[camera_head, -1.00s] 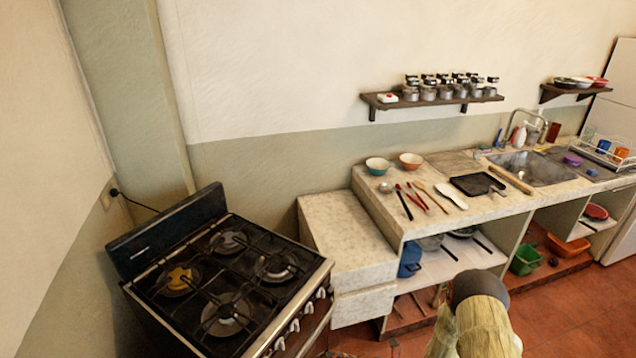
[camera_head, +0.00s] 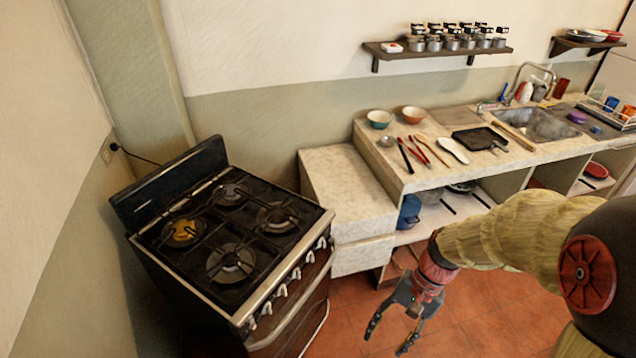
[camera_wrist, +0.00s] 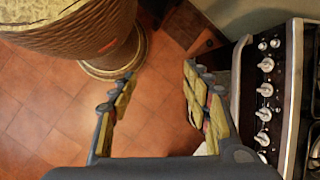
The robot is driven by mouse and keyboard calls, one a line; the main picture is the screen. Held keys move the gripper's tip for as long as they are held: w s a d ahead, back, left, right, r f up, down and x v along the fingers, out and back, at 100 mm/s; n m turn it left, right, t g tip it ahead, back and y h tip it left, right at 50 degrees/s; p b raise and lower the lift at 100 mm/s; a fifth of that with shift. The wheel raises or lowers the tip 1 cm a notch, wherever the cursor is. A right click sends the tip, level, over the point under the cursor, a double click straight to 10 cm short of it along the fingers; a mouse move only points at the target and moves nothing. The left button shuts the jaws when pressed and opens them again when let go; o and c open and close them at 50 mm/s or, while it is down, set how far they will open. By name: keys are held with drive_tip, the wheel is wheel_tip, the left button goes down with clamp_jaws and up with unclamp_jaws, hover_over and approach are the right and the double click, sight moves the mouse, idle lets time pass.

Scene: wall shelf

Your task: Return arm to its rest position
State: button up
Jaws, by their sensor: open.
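My gripper (camera_head: 390,335) hangs at the lower middle of the head view, over the red tiled floor, with its fingers pointing down. It is to the right of the stove and in front of the counter, touching neither. In the wrist view my gripper (camera_wrist: 158,75) has its two fingers spread apart, with only floor between them. It is open and empty. My arm reaches in from the right edge of the head view, bent at the wrist.
The black stove (camera_head: 235,225) stands at the left; its knobbed front (camera_wrist: 265,95) is close on the right in the wrist view. The counter (camera_head: 390,185) carries bowls and utensils. A wall shelf (camera_head: 440,53) holds several jars. Floor (camera_head: 350,320) in front is clear.

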drive_tip(key=s+d+r+n+t+h, duration=0.1)
drive_tip(key=s+r+n+t+h, duration=0.1)
drive_tip(key=r, duration=0.8)
drive_tip(key=s+d+r+n+t+h, duration=0.2)
drive_tip(key=r+n+t, duration=0.2)
drive_tip(key=r, duration=0.7)
drive_tip(key=shift+s+t, duration=0.4)
drive_tip(key=shift+t, duration=0.8)
drive_tip(key=shift+r, duration=0.1)
